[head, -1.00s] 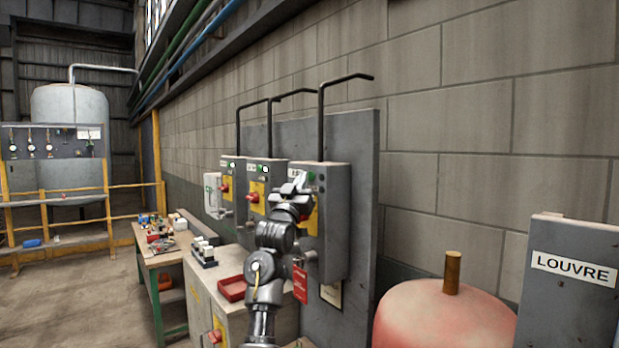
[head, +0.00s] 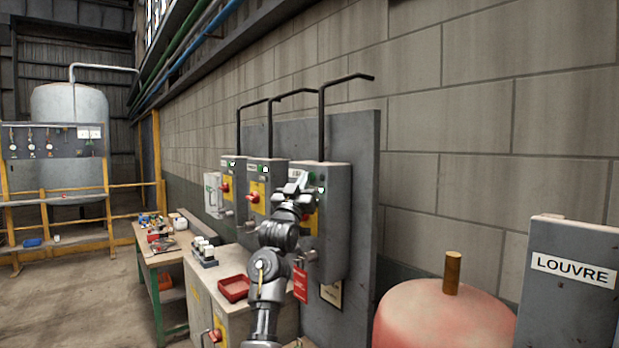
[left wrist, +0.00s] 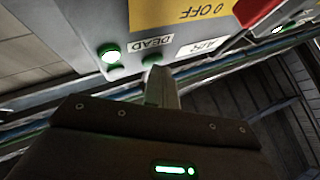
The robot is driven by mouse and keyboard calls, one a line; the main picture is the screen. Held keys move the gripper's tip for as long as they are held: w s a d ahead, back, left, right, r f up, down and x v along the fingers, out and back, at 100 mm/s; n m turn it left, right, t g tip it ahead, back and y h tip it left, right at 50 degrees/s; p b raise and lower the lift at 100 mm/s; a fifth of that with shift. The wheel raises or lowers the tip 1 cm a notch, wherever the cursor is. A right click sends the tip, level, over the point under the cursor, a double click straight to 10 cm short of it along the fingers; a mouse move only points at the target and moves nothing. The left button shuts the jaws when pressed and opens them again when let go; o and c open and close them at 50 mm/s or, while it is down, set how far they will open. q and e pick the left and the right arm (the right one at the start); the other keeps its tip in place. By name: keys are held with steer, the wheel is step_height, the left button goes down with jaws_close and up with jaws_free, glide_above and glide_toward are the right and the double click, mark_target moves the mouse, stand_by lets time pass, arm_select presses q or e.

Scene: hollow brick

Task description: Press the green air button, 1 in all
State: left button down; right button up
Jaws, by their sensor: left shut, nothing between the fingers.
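The nearest grey switch box (head: 337,225) on the wall panel bears yellow plates and a red switch. My left gripper (head: 302,180) is shut and empty, raised at the upper front of this box. In the left wrist view its fingertips (left wrist: 160,70) are at a dark green button (left wrist: 152,59), beside the upside-down AIR label (left wrist: 203,47) and DEAD label (left wrist: 153,43). The fingers partly cover the button, and I cannot tell if they touch it. A lit green-ringed lamp (left wrist: 110,54) is beside it, and shows in the head view (head: 322,190). My right gripper is not in view.
Two similar boxes (head: 268,205) stand farther left, with pipes rising above. A cabinet (head: 215,275) with a red tray (head: 235,288) is below. A red tank (head: 445,315) and a LOUVRE cabinet (head: 570,285) are at right.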

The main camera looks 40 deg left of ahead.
arm_select(q)
steer(key=shift+s+a, duration=0.2)
steer(key=shift+s, duration=0.55)
steer(key=s, duration=0.2)
steer(key=s+a+b, duration=0.1)
steer(key=s, duration=0.1)
steer(key=shift+s+a, duration=0.2)
steer(key=shift+s, duration=0.2)
stand_by(0.7)
